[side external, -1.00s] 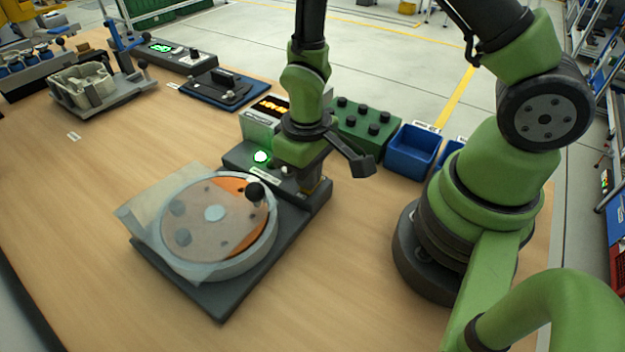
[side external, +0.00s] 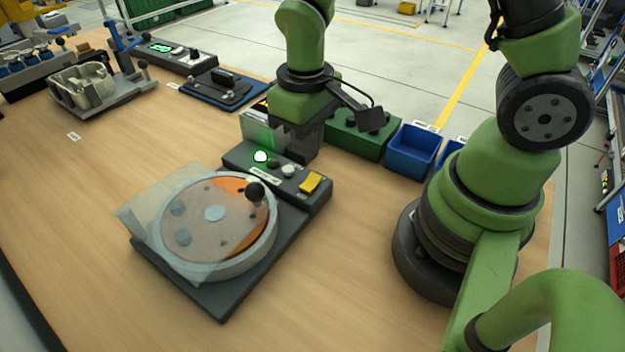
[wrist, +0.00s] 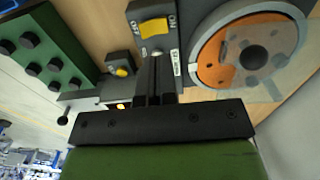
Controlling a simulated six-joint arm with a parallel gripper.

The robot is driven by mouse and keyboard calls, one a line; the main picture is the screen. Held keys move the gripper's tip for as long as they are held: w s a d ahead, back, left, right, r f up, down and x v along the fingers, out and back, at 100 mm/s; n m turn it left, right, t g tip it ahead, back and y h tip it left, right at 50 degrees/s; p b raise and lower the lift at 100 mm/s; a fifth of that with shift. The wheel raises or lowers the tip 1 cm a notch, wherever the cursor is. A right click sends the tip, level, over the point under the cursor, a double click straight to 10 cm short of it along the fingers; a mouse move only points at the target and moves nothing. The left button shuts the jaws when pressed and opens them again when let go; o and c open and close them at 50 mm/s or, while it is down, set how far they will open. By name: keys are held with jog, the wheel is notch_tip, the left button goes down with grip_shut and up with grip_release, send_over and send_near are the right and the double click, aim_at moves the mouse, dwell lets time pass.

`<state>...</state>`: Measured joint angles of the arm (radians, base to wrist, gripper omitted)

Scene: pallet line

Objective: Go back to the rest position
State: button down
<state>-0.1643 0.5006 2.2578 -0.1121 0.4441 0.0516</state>
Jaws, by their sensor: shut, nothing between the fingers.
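My gripper (side external: 300,148) is shut and empty in the side external view. It hangs above the back of the round-dial station, in front of the station's display box (side external: 257,130). In the wrist view its closed fingers (wrist: 155,75) point toward the station's control panel (wrist: 135,10). The panel has a yellow ON/OFF rocker switch (side external: 311,182), which also shows in the wrist view (wrist: 154,27).
A green block with black knobs (side external: 355,135) and a blue bin (side external: 413,150) stand to the right of my gripper. A dark blue plate fixture (side external: 222,90) and a grey fixture (side external: 95,90) stand at the back left. The wooden table's front left (side external: 80,230) is clear.

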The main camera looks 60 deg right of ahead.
jog(key=s+r+m+t+y, duration=0.1)
jog(key=s+r+m+t, duration=0.1)
jog(key=s+r, duration=0.3)
jog(key=s+d+r+m+t+y, duration=0.1)
jog(key=s+r+t, duration=0.3)
jog(key=r, duration=1)
jog(key=shift+s+d+m+t, duration=0.15)
jog(key=shift+s+m+t, duration=0.2)
jog(key=shift+m+t, duration=0.2)
